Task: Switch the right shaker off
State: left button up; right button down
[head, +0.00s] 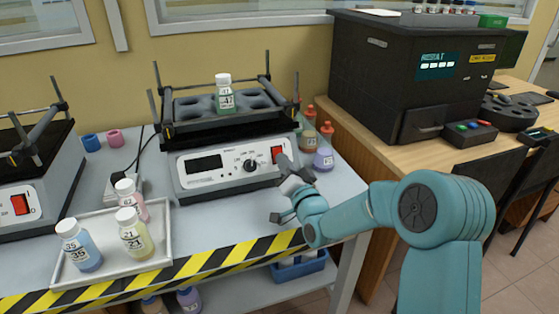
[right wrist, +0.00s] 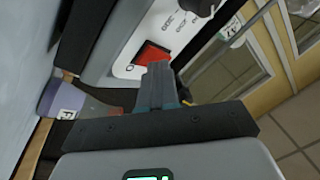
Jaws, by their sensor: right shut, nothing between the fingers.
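The right shaker (head: 228,169) stands on the bench, with a dark display, a knob and a red switch (head: 277,154) at the right end of its front panel. A bottle marked 47 (head: 225,95) stands in the rack on top. My right gripper (head: 285,172) is shut and empty, with its fingertips at the panel close below the red switch. My left gripper is not in view.
A white tray (head: 190,250) with several bottles sits at the front left. Another shaker (head: 30,185) stands at the left edge. Small bottles (head: 324,150) stand right of the right shaker. A black machine (head: 410,75) stands on the wooden table.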

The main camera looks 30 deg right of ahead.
jog(key=shift+s, duration=0.1)
jog(key=shift+s+a+r, duration=0.15)
jog(key=shift+s+r, duration=0.2)
jog(key=shift+s, duration=0.1)
jog(key=shift+s+r, duration=0.1)
jog(key=s+r, duration=0.1)
jog(key=s, duration=0.1)
jog(key=s+a+r, duration=0.1)
jog(key=s, duration=0.1)
jog(key=shift+r+b, duration=0.3)
jog(key=shift+r, duration=0.1)
